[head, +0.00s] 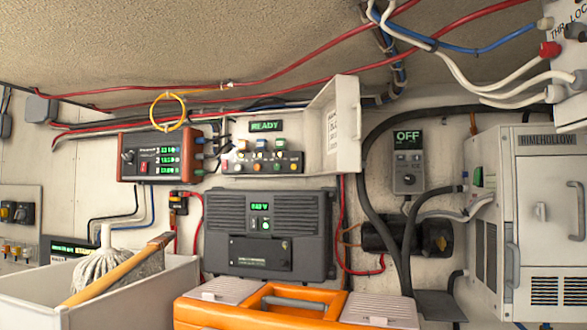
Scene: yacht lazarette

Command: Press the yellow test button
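A pale cover or box side (335,125) stands out from the wall at the panel's right. Neither of my grippers is in view.
An orange toolbox (285,312) is in front at the bottom centre. A white bin (140,295) with a mop (100,262) and a wooden handle stands at lower left. A grey charger unit (268,235) is below the panel. A white cabinet (540,215) fills the right. Cables cross the wall.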

